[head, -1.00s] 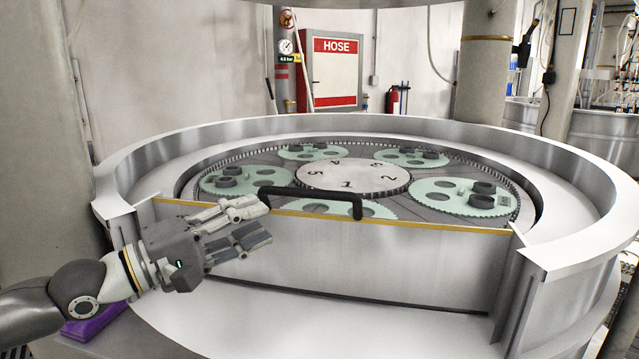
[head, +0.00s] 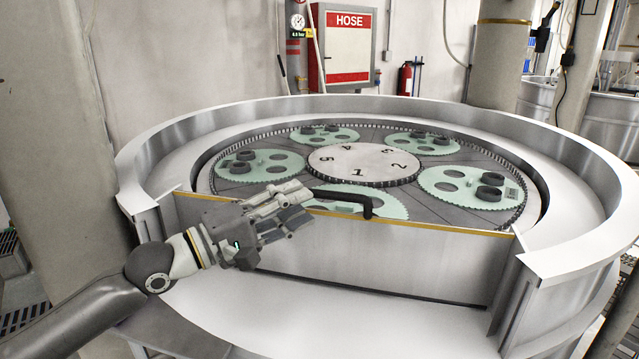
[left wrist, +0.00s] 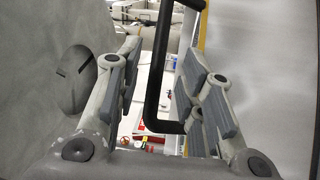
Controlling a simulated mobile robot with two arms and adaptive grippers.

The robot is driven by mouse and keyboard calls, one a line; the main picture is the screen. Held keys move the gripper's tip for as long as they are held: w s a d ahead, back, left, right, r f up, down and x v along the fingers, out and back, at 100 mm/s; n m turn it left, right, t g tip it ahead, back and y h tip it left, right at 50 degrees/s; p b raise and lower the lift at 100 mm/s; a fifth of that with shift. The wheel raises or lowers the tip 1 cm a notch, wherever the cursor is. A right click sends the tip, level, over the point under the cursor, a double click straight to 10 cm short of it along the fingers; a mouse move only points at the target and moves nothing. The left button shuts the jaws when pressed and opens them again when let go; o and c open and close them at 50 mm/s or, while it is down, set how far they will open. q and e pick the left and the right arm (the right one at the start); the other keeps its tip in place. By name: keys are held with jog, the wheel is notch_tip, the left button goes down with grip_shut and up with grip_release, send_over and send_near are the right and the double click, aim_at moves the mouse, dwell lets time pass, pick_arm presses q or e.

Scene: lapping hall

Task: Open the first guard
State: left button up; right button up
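The guard (head: 400,258) is a flat metal panel with a yellow top edge, standing upright across the front gap of the round machine's rim. Its black bar handle (head: 355,195) sits at the top edge; the left end is partly hidden by my left gripper (head: 308,204). In the left wrist view the handle (left wrist: 152,90) runs between the two spread fingers of the left gripper (left wrist: 160,70), with visible space on the left side. The fingers look open and not closed on it. My right gripper is not in view.
Behind the guard, several green toothed carriers (head: 470,187) lie around a numbered centre disc (head: 362,164). A raised metal rim (head: 590,225) curves around them. A thick pale column (head: 60,150) stands at left. The pale ledge (head: 330,310) before the guard is clear.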

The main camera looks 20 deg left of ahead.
aim_at(319, 195)
pick_arm(q)
jog(key=p+x, duration=0.1)
jog(key=x, duration=0.3)
jog(key=shift+w+d+r+p, duration=0.1)
jog(key=shift+r+p, duration=0.05)
jog(key=shift+p, duration=0.2)
jog(key=shift+w+d, duration=0.3)
jog(key=shift+w, duration=0.15)
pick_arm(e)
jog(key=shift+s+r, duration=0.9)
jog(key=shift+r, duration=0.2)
pick_arm(q)
jog(key=shift+c, duration=0.3)
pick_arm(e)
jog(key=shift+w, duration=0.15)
pick_arm(q)
grip_shut()
